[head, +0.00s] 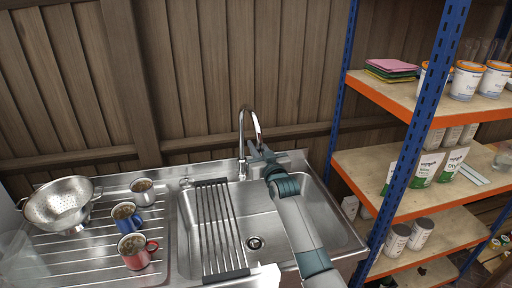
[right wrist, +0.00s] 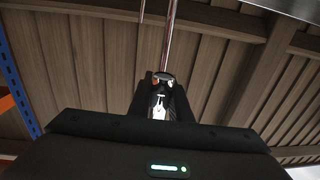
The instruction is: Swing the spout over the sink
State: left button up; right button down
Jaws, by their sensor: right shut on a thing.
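The chrome tap (head: 242,140) rises behind the steel sink (head: 262,222), and its curved spout (head: 256,122) arches over to the right. My right gripper (head: 255,150) is at the lower end of the spout and shut on it. In the right wrist view the fingers (right wrist: 160,88) close around the spout end, and the shiny pipe (right wrist: 170,40) runs up from there. The spout end appears near the back edge of the basin; the gripper partly hides it. My left gripper is not in view.
A dark-barred drying rack (head: 222,225) lies across the basin's left part. Several mugs, including a red one (head: 137,250), and a colander (head: 62,203) stand on the left drainboard. A blue-and-orange shelf (head: 395,160) stands close on the right. A wooden wall is behind.

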jog(key=shift+d+f, duration=0.1)
jog(key=shift+f, duration=0.4)
jog(key=c, duration=1.9)
grip_release()
jog(key=shift+s, duration=0.1)
jog(key=shift+o, duration=1.3)
jog(key=shift+d+r, duration=0.1)
jog(key=shift+r, duration=0.05)
jog(key=shift+s+r, duration=0.15)
jog(key=shift+r, duration=0.15)
jog(key=shift+f, duration=0.1)
jog(key=b+v, duration=0.4)
jog(key=v, duration=1.3)
jog(key=shift+s+d, duration=0.15)
jog(key=shift+s, duration=0.05)
